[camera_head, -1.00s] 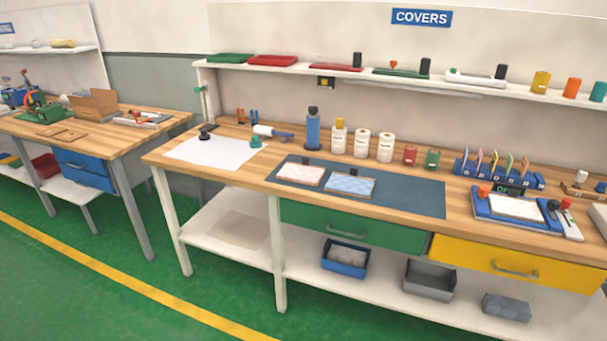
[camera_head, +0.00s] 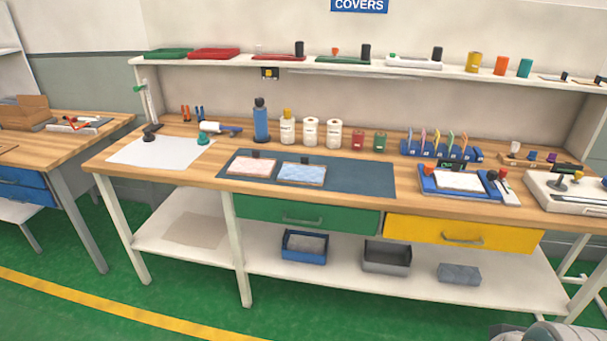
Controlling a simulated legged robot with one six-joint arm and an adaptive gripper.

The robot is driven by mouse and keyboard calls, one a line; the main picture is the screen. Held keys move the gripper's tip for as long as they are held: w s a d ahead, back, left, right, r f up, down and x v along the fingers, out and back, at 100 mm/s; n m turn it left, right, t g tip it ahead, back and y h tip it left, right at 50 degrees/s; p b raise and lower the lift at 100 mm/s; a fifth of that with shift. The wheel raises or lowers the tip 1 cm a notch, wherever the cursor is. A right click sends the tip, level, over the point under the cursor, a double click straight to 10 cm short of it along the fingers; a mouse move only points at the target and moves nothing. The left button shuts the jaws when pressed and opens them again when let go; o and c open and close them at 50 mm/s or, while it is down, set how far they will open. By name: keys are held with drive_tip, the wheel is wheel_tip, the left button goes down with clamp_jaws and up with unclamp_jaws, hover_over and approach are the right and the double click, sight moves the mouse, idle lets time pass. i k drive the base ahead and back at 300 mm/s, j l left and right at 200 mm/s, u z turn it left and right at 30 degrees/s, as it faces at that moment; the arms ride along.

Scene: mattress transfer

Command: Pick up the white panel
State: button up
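A white rectangular panel (camera_head: 460,181) lies flat in a blue tray-like fixture (camera_head: 428,186) on the right part of the workbench. A larger thin white sheet (camera_head: 155,152) lies flat at the bench's left end, with a small black item and a teal item on it. I cannot tell for sure which of these the task calls the white panel. My gripper is not in view. A grey rounded shape at the bottom right edge may be part of my arm, but too little of it shows.
The wooden workbench (camera_head: 210,185) has a dark blue mat (camera_head: 360,180) bearing a pink and a light-blue patterned pad. Bottles and jars stand behind it. A white-grey device (camera_head: 570,195) stands at the right end. Green floor (camera_head: 60,300) is free in front.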

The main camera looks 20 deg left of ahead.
sight(453, 180)
drive_tip(key=i+l, duration=0.2)
drive_tip(key=i, duration=0.25)
drive_tip(key=i+l, duration=0.15)
drive_tip(key=i, duration=0.3)
drive_tip(key=i+l+u, duration=0.1)
drive_tip(key=i, duration=0.35)
drive_tip(key=i+l, duration=0.3)
drive_tip(key=i, duration=0.15)
drive_tip(key=i+l, duration=0.25)
drive_tip(key=i, duration=0.2)
